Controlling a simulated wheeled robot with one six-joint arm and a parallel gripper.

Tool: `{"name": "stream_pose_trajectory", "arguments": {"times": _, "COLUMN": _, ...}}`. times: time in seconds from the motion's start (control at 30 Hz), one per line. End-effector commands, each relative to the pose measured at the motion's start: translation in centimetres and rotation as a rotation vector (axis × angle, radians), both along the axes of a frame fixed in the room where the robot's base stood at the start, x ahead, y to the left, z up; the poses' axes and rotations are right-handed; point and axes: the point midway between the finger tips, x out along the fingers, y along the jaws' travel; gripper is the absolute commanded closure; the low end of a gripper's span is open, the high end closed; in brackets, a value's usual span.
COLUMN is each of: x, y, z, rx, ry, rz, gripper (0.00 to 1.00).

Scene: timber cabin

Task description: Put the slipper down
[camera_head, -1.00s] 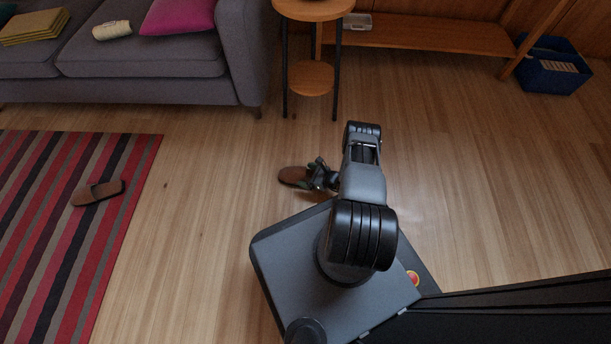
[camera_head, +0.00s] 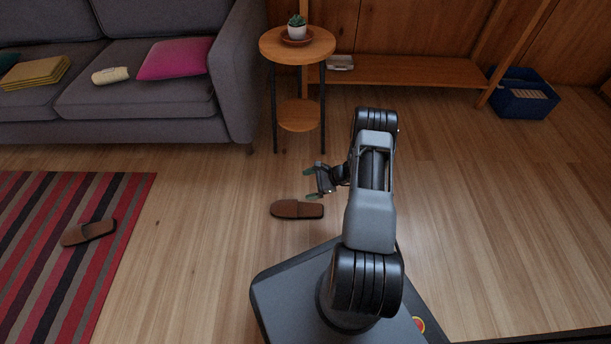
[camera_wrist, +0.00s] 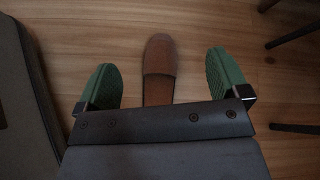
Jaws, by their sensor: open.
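A brown slipper (camera_head: 297,209) lies flat on the wooden floor, just in front of my base in the head view. My gripper (camera_head: 309,182) is open and empty, apart from the slipper and beyond it in the head view. In the wrist view the slipper (camera_wrist: 158,70) shows between the two green fingertips (camera_wrist: 163,80), touching neither. Its near end is hidden behind the gripper body. A second, similar slipper (camera_head: 89,233) lies on the striped rug at the left.
The striped rug (camera_head: 120,200) covers the floor at left. A grey sofa (camera_head: 140,100) stands behind it. A round side table (camera_head: 270,45) with a potted plant stands beyond my gripper. A blue crate (camera_head: 520,103) is at the back right. The floor at right is clear.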

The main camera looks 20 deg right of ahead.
Motion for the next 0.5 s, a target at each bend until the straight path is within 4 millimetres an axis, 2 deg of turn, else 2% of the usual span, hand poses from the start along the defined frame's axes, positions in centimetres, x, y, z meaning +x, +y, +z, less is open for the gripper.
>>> {"name": "stream_pose_trajectory", "arguments": {"times": 0.03, "x": 0.6, "y": 1.1, "z": 3.7, "rx": -0.061, "ry": -0.037, "rz": 0.106, "gripper": 0.07}}
{"name": "stream_pose_trajectory", "arguments": {"times": 0.2, "x": -0.3, "y": 4.6, "z": 13.3, "rx": -0.268, "ry": -0.138, "rz": 0.436, "gripper": 0.07}}
{"name": "stream_pose_trajectory", "arguments": {"times": 0.37, "x": -3.2, "y": 7.6, "z": 21.1, "rx": -0.482, "ry": -0.245, "rz": 0.726, "gripper": 0.07}}
{"name": "stream_pose_trajectory", "arguments": {"times": 0.5, "x": -7.0, "y": 9.6, "z": 26.6, "rx": -0.684, "ry": -0.349, "rz": 0.959, "gripper": 0.07}}
